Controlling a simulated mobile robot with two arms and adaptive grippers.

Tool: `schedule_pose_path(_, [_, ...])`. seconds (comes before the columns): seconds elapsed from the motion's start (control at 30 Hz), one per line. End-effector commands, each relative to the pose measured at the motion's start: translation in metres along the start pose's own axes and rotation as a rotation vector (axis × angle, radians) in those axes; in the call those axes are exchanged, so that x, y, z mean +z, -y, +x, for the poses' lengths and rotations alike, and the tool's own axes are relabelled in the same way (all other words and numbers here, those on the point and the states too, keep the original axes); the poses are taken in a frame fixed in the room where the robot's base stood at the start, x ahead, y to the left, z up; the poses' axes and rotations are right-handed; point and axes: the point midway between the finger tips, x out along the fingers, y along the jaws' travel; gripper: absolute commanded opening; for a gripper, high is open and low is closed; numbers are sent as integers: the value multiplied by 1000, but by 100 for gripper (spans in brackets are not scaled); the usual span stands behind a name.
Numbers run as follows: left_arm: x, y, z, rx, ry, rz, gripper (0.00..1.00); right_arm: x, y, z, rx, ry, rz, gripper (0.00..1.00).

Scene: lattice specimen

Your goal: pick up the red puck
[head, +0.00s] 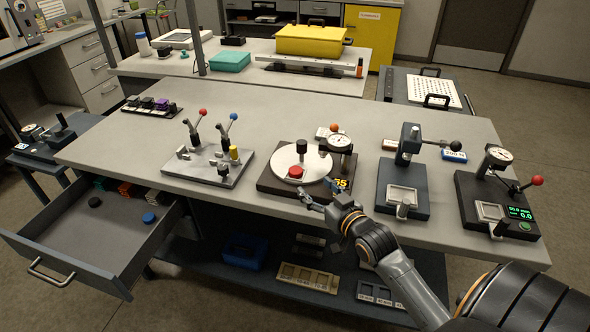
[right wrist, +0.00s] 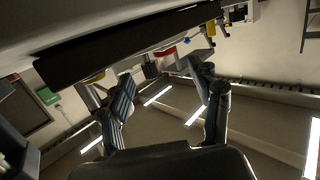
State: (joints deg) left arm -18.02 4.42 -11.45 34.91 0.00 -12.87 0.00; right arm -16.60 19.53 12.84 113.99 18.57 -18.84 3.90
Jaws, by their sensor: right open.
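The red puck (head: 295,172) lies on a round white plate (head: 316,158) on a dark gauge stand (head: 270,184). A black knob stands just behind it. My right gripper (head: 313,192) is in front of the stand at the table's front edge, slightly right of the puck and apart from it. In the right wrist view its two fingers (right wrist: 160,78) are spread with nothing between them. A red patch (right wrist: 165,52), seemingly the puck, shows beyond the fingertips there, partly cut off by a dark edge. My left gripper is not in view.
A toggle clamp plate (head: 208,167) stands left of the stand. A dark press (head: 403,185) and a second gauge stand (head: 498,208) are on the right. An open drawer (head: 75,230) sticks out at the left, with a blue puck (head: 149,218) and a dark puck (head: 95,202).

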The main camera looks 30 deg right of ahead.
Motion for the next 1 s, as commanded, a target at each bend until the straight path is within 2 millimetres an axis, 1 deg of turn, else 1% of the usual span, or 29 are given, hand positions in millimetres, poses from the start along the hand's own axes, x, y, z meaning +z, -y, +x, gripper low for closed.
schedule_pose_path(0.03, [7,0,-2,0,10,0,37,-2,0,9,1,-2,0,64])
schedule_pose_path(0.07, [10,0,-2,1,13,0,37,-2,0,14,1,-1,0,64])
schedule_pose_path(0.17, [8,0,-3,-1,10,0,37,-1,0,24,0,0,-1,64])
schedule_pose_path(0.27, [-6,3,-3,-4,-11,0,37,0,0,29,0,1,-1,64])
schedule_pose_path(0.4, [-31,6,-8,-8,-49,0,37,-5,2,39,1,-1,0,64])
schedule_pose_path(0.47, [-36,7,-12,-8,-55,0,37,-9,4,48,0,-2,1,64])
schedule_pose_path(0.57, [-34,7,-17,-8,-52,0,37,-13,8,63,1,-1,1,64])
schedule_pose_path(0.7, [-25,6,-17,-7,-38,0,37,-9,7,78,0,1,0,64])
schedule_pose_path(0.9, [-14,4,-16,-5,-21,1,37,-7,7,82,0,3,-1,64])
schedule_pose_path(1.0, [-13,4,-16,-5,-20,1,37,-7,7,82,0,3,-1,64])
